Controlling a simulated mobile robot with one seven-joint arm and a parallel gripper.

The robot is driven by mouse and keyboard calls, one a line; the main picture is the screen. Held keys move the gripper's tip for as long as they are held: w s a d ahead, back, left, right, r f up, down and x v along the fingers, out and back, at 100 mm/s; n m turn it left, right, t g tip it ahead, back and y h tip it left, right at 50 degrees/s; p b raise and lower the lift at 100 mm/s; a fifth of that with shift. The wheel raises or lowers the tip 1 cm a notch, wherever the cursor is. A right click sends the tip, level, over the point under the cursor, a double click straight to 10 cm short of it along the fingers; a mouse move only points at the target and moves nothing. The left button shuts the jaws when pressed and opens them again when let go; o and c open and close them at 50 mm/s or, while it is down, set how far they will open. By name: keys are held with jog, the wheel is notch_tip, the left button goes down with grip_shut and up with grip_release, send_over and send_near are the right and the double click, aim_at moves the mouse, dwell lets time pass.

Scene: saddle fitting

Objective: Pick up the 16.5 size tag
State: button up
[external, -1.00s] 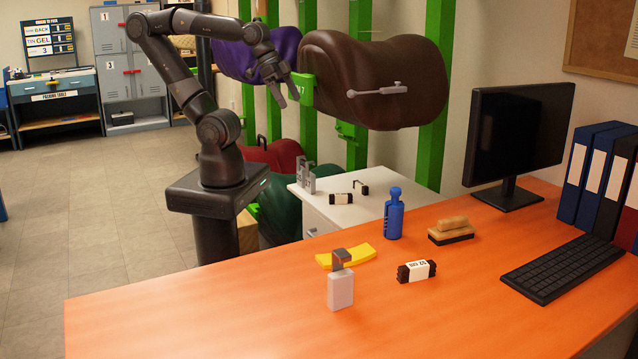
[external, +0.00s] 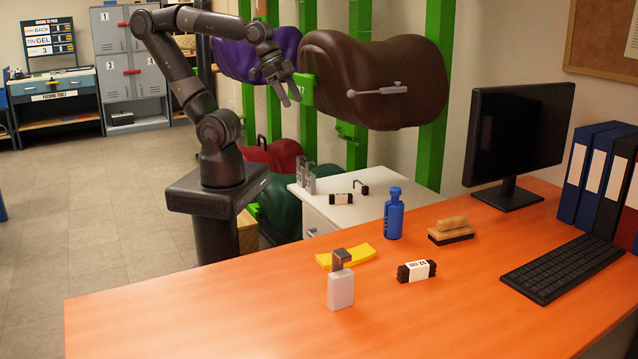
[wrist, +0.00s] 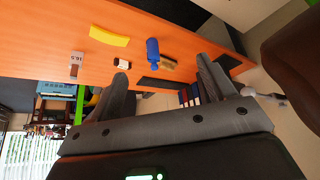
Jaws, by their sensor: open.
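The size tag (external: 341,289) stands upright on the orange desk, a pale grey block with a brown and grey top. My gripper (external: 292,98) is raised high beside the brown saddle, far behind and above the tag. Its two fingers (wrist: 162,72) are apart with nothing held between them.
On the orange desk (external: 200,310) are a yellow curved piece (external: 346,256), a black-and-white roll (external: 416,271), a blue bottle (external: 394,214), a brush (external: 451,231), a keyboard (external: 562,268) and a monitor (external: 515,135). A white cabinet (external: 345,215) stands behind. The brown saddle (external: 375,80) is close to my gripper.

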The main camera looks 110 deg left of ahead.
jog(key=w+d+m+h, duration=0.2)
jog(key=w+d+h, duration=0.1)
jog(key=w+d, duration=0.55)
jog(key=m+g, duration=0.1)
jog(key=m, duration=0.6)
send_near(337, 258)
jog(key=f, duration=0.2)
jog(key=shift+h, duration=0.4)
jog(key=x, duration=0.5)
jog(key=shift+w, duration=0.25)
jog(key=shift+a+x, duration=0.15)
jog(key=shift+x, duration=1.2)
jog(key=shift+a+x, duration=0.15)
jog(key=shift+x, duration=1.15)
jog(key=shift+f, duration=0.15)
jog(key=shift+c, duration=0.2)
jog(key=c, duration=1.4)
